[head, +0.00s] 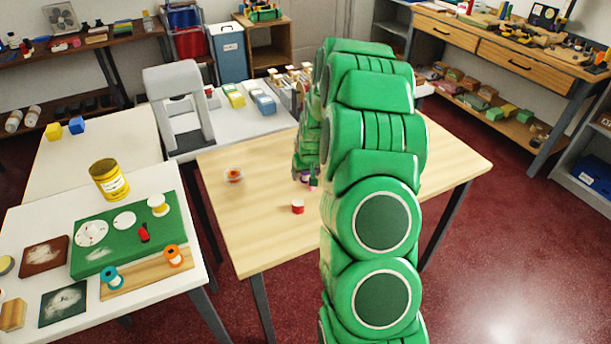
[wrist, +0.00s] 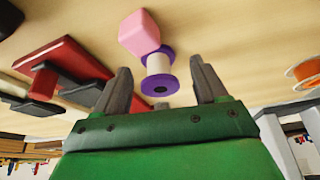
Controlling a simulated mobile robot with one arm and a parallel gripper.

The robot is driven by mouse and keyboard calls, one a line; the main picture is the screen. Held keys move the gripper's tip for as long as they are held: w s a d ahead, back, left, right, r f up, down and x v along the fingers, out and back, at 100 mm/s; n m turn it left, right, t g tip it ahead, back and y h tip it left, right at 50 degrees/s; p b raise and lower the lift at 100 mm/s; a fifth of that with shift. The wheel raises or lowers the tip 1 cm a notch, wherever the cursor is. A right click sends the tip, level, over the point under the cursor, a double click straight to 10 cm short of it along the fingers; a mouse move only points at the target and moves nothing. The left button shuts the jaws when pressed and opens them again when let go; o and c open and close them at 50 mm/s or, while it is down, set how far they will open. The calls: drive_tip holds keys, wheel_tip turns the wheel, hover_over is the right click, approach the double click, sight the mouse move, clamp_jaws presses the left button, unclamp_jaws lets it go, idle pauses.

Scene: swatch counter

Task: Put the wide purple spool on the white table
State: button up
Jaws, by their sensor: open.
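The wide purple spool, with purple flanges and a whitish core, shows in the wrist view (wrist: 160,84) between the fingers of my open gripper (wrist: 160,64). It stands on the wooden table (head: 245,225), close to a pink block (wrist: 139,33). I cannot tell whether a finger touches it. In the head view only a small purple bit of the spool (head: 306,177) shows beside my green arm, which hides most of the gripper. The white table (head: 25,218) is at the left front, with its own things on it.
The white table carries a green board (head: 90,262), a yellow can (head: 109,180), small spools on a wooden strip, and dark plates. A red and white piece (head: 297,206) and an orange spool (head: 233,175) are on the wooden table. A grey frame (head: 160,90) stands behind.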

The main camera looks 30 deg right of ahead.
drive_tip(key=shift+w+f, duration=0.1)
drive_tip(key=shift+f, duration=0.2)
drive_tip(key=shift+c, duration=0.3)
drive_tip(key=c, duration=1.1)
drive_tip(key=shift+r, duration=0.15)
